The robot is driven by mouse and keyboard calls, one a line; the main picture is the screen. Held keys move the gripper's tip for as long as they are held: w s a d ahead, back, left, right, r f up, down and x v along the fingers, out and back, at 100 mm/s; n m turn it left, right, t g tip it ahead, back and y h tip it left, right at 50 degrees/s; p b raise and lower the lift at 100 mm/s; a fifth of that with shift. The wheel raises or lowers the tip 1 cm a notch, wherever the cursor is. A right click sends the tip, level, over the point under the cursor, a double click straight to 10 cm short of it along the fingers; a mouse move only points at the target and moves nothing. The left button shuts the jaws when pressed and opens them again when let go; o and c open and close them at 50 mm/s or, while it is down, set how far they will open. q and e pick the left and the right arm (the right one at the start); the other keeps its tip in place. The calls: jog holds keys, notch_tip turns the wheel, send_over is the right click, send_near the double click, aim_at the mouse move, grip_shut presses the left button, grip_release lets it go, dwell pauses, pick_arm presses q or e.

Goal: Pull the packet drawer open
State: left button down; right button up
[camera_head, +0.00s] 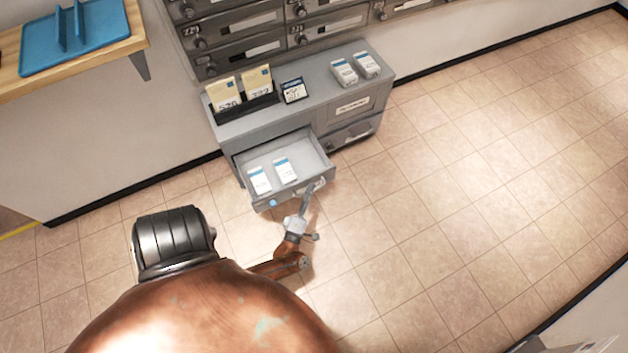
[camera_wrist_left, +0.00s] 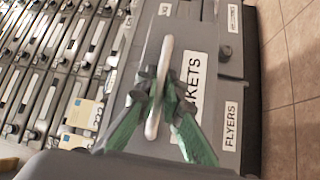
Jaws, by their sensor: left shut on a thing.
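The packet drawer (camera_head: 312,157) stands pulled out of the grey cabinet in the head view, with two white-and-blue packets (camera_head: 271,174) lying inside. My left gripper (camera_head: 315,187) is at the right part of the drawer front. In the left wrist view its green-padded fingers (camera_wrist_left: 158,92) are shut around the pale bar handle (camera_wrist_left: 166,55). The handle and fingers partly cover the drawer's label (camera_wrist_left: 196,72), which reads "...KETS". My right gripper does not show.
The cabinet top (camera_head: 318,82) holds card envelopes in a black holder (camera_head: 247,107), a small dark sign (camera_head: 293,91) and white boxes (camera_head: 356,68). Mailboxes (camera_head: 240,22) stand behind. A wooden shelf (camera_head: 85,60) with a blue tray (camera_head: 80,40) is at left. The tiled floor at right is clear.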

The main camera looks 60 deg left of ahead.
pick_arm(q)
jog(key=shift+s+f, duration=0.1)
jog(key=shift+s, duration=0.05)
jog(key=c, duration=2.4)
grip_release()
jog(key=shift+a, duration=0.1)
jog(key=shift+o, duration=0.3)
